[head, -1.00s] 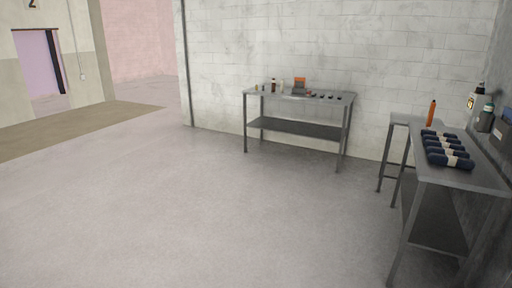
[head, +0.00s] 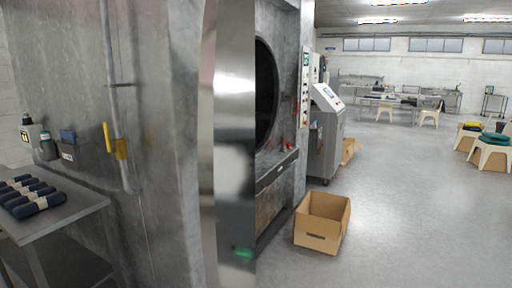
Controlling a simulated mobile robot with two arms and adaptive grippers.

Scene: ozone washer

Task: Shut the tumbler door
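The tumbler (head: 277,180) stands just right of the picture's middle, seen at a steep angle, with a dark round opening (head: 264,95) partly cut off on its left. A close, upright shiny metal panel (head: 235,130) hides the left part of the tumbler. I cannot tell whether this panel is the tumbler door seen nearly edge-on or another part of the machine. Neither of my grippers is in view.
A grey wall (head: 160,110) with a yellow-handled pipe fitting is on the left, beside a table (head: 75,220) with dark rolls. An open cardboard box (head: 322,222) lies on the floor near a control cabinet (head: 326,135).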

